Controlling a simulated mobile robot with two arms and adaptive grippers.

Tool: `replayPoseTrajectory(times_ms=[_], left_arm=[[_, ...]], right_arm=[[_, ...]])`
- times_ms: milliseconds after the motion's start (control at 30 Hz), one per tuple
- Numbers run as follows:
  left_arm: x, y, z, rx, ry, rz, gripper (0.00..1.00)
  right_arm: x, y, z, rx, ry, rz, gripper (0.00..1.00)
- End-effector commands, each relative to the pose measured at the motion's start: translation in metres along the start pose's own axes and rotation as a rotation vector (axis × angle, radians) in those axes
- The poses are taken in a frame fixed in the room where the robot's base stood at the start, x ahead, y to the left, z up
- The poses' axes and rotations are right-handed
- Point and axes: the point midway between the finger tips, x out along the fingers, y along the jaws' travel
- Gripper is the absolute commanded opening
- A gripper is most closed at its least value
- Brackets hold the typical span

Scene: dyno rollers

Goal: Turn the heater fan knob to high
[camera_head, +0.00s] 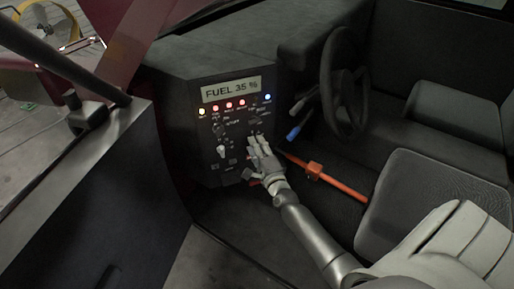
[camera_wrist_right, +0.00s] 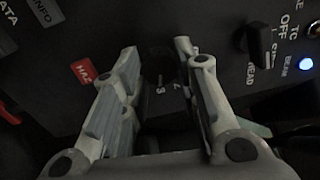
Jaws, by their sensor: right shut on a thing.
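The dark dashboard panel (camera_head: 181,122) stands in the middle of the head view, with a "FUEL 35 %" display (camera_head: 231,89) and a row of lit indicators. My right gripper (camera_head: 257,143) reaches its lower right part from below. In the right wrist view my right gripper (camera_wrist_right: 157,50) has its two grey fingers on either side of a dark round knob (camera_wrist_right: 162,70), and is shut on it. Small numerals, one like a 3, show below the knob. The knob's pointer and setting are too dark to read. In the head view the gripper covers it. My left gripper is not in view.
A black switch (camera_wrist_right: 259,40) sits right of the fingers, near a lit blue "BEAM" light (camera_wrist_right: 306,64). A red "HAZ" label (camera_wrist_right: 83,72) is on the left. The steering wheel (camera_head: 329,85), an orange lever (camera_head: 335,185) and seats lie right of the panel.

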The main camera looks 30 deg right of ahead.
Motion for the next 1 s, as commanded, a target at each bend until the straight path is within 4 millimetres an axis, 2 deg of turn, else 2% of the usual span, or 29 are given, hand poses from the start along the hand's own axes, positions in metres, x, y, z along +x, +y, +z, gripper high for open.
replayPoseTrajectory(times_ms=[433,467,600,1000], left_arm=[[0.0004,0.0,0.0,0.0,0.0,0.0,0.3],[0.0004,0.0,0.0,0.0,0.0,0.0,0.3],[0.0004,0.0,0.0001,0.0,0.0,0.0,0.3],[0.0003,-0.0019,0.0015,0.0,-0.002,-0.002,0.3]], right_arm=[[-0.0008,0.0019,-0.0006,0.009,0.001,0.004,0.05],[-0.0008,0.0019,-0.0006,0.009,0.001,0.004,0.32],[-0.0006,0.0014,-0.0004,0.009,0.001,0.003,0.5],[-0.0046,0.0007,-0.0001,0.008,0.001,0.001,0.51]])
